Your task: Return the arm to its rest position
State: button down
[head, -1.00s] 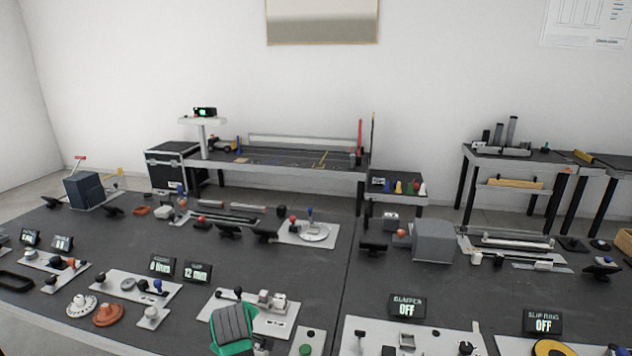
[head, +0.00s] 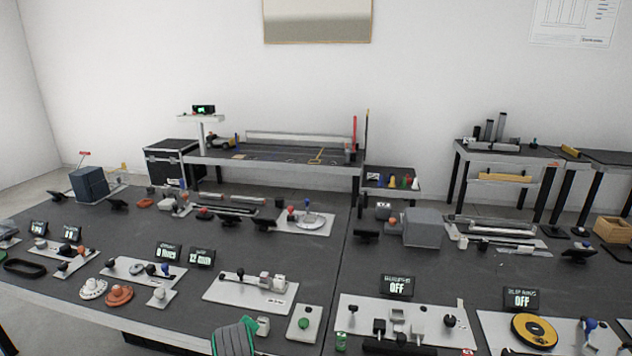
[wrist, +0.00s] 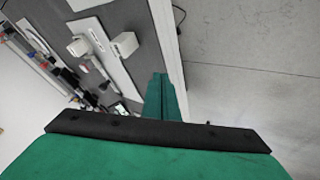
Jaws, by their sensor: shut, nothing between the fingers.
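My gripper shows in the wrist view (wrist: 160,97), its green fingers closed together with nothing between them. In the head view, a green and dark grey part of my arm shows at the bottom, left of the middle, by the front edge of the long dark bench (head: 290,262). In the wrist view the fingers are beside the pale bench edge, with the bench top to the left and floor to the right. No object is held. The rest of the arm is out of view.
A plate with a green button (head: 304,324) and a grey plate with a black-knobbed lever (head: 250,293) are close to my arm. A yellow disc (head: 534,331) and several small panels fill the right part of the bench. The floor (wrist: 250,60) is open beyond the edge.

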jog(key=s+d+f+m+t, duration=0.1)
jog(key=s+d+f+m, duration=0.1)
jog(key=s+d+f, duration=0.45)
jog(key=s+d+f+m+t, duration=0.2)
jog(key=s+f+m, duration=0.15)
jog(key=s, duration=0.65)
jog(key=s+d+f+m+t, duration=0.1)
jog(key=s+d+f, duration=0.3)
jog(key=s+f, duration=0.3)
jog(key=s+d+r+m+t+h, duration=0.1)
jog(key=s+d+r+m, duration=0.1)
jog(key=s+r, duration=0.3)
jog(key=s+d+r+m+t, duration=0.1)
jog(key=s+d+r, duration=0.3)
jog(key=s, duration=0.8)
jog(key=s+d+r+m+t+h, duration=0.1)
jog(key=s+d+r+m+t, duration=0.1)
jog(key=s+r, duration=0.5)
jog(key=s+d, duration=0.1)
jog(key=s, duration=0.1)
jog(key=shift+s+d+m+h, duration=0.15)
jog(key=shift+s+m+h, duration=0.15)
jog(key=shift+m, duration=0.05)
